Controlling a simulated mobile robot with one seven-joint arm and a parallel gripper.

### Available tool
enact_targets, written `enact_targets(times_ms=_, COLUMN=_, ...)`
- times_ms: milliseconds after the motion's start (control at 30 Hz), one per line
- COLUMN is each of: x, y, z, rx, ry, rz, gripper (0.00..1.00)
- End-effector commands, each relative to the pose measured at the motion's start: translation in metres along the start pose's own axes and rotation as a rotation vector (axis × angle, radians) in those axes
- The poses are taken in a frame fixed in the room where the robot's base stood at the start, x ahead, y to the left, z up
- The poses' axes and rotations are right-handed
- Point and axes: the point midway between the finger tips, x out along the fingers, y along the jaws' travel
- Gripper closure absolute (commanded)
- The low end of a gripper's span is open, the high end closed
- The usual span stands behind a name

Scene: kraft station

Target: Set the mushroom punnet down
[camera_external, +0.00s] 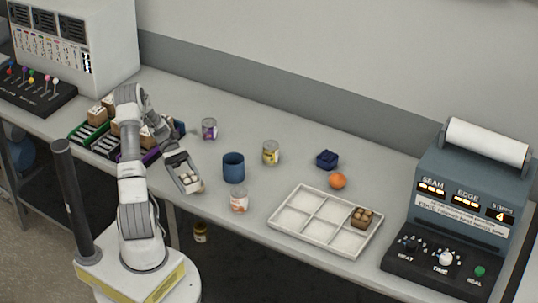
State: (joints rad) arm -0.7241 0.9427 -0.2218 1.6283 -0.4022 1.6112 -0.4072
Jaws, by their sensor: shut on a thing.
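My gripper (184,172) reaches out at the left middle of the table, left of the blue mug. It is shut on the mushroom punnet (188,180), a small grey tray with pale round mushrooms. The punnet is tilted and close to the table's front edge. I cannot tell whether it touches the table. The fingertips are small and partly hidden.
A blue mug (233,167) and an orange-and-white can (239,200) stand just right of the punnet. A white divided tray (285,216) holds a brown punnet (361,218) in one compartment. Coloured crates (87,130) stand behind my arm. The table between mug and crates has free room.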

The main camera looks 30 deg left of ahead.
Motion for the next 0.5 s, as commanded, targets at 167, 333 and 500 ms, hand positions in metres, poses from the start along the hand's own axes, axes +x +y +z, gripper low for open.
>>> enact_targets(times_ms=167, x=-0.014, y=0.033, z=0.003, rx=-0.115, ry=0.003, rz=0.276, gripper=0.83)
enact_targets(times_ms=333, x=-0.04, y=0.073, z=-0.001, rx=-0.232, ry=0.005, rz=0.556, gripper=0.83)
enact_targets(times_ms=500, x=-0.082, y=0.109, z=-0.008, rx=-0.355, ry=0.004, rz=0.844, gripper=0.83)
